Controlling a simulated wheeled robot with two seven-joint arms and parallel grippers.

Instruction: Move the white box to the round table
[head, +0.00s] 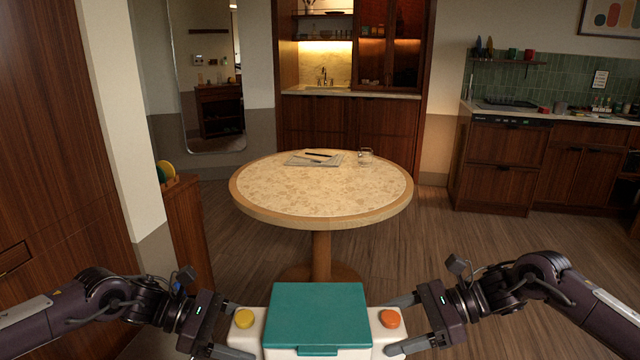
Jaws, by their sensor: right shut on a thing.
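The white box (282,353) is at the bottom centre of the head view, in front of my body. It has a teal lid (320,312), a yellow round knob (244,319) on its left side and an orange one (389,318) on its right. My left gripper (230,330) is at the left side of the box, its fingers around that side. My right gripper (402,325) is shut on the right side. The box's underside is out of view. The round table (320,192), with a speckled top and wooden rim, stands ahead, beyond the box.
A paper with a dark pen (315,158) and a clear glass (365,157) stand at the table's back; its front half is clear. A wooden cabinet (187,225) is to the left. Counters (345,120) line the back. Open floor (480,245) lies right of the table.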

